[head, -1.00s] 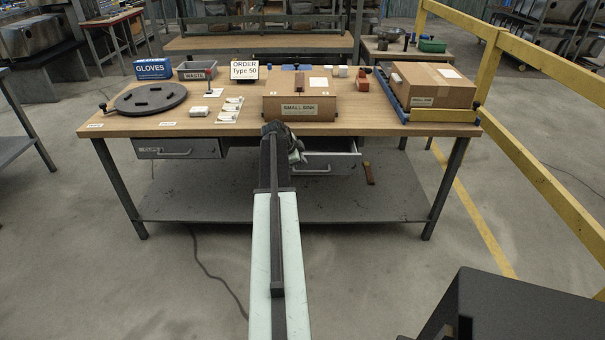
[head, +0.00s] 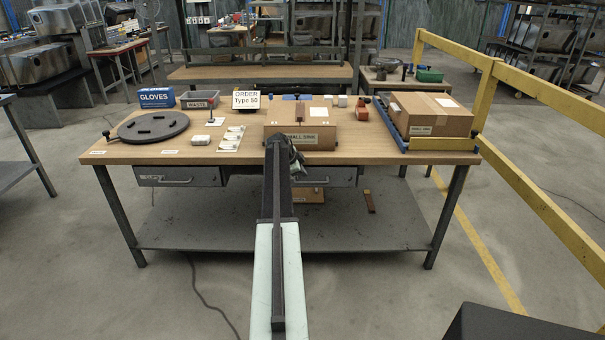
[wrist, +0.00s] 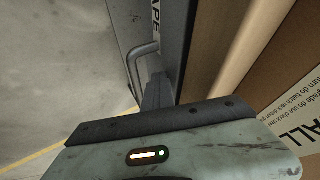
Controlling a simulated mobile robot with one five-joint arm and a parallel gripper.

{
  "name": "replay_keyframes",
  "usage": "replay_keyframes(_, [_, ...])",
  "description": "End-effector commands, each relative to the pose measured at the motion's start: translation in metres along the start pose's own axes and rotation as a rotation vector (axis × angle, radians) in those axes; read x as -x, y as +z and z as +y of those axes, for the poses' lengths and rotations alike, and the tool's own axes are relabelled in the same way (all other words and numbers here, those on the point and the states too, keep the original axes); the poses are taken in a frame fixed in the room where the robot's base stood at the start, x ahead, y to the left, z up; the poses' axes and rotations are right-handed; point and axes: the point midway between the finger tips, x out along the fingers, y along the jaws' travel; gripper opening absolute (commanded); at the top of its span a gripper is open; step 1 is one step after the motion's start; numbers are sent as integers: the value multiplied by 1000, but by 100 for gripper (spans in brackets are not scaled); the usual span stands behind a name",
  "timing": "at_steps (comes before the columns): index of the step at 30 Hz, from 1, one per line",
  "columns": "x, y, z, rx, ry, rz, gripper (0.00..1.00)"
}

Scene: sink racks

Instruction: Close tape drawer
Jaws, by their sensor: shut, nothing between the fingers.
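The tape drawer (head: 340,177) is the grey drawer under the right half of the workbench. Its front looks level with the left drawer's front, with no open interior showing. Part of it is hidden behind my arm. In the wrist view its grey front (wrist: 172,45) carries a label ending in "APE" and a bar handle (wrist: 140,60). My gripper (wrist: 157,92) is shut and empty, right by the drawer front beside the handle. I cannot tell whether it touches. In the head view the fingertips are hidden behind my arm.
The left drawer (head: 180,177) is shut. The workbench top (head: 230,155) above holds a small-sink box (head: 325,133), a black disc (head: 150,126) and a large carton (head: 432,112). A lower shelf (head: 180,230) lies below. A yellow rail (head: 540,130) stands at the right.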

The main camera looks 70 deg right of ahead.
Motion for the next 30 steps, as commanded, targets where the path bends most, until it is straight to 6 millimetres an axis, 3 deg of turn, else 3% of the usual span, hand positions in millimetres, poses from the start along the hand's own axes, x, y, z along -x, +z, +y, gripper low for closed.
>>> replay_keyframes(1, [-1, -2, -6, 1, -18, 4, 0])
replay_keyframes(7, [2, -1, -2, 1, -17, 4, 0])
replay_keyframes(14, [23, 5, 33, 3, -7, 1, 0])
replay_keyframes(22, [102, -2, 31, 1, -3, 1, 0])
replay_keyframes(26, [121, 0, 32, 0, -3, 1, 0])
replay_keyframes(30, [123, 3, 34, 0, -2, 1, 0])
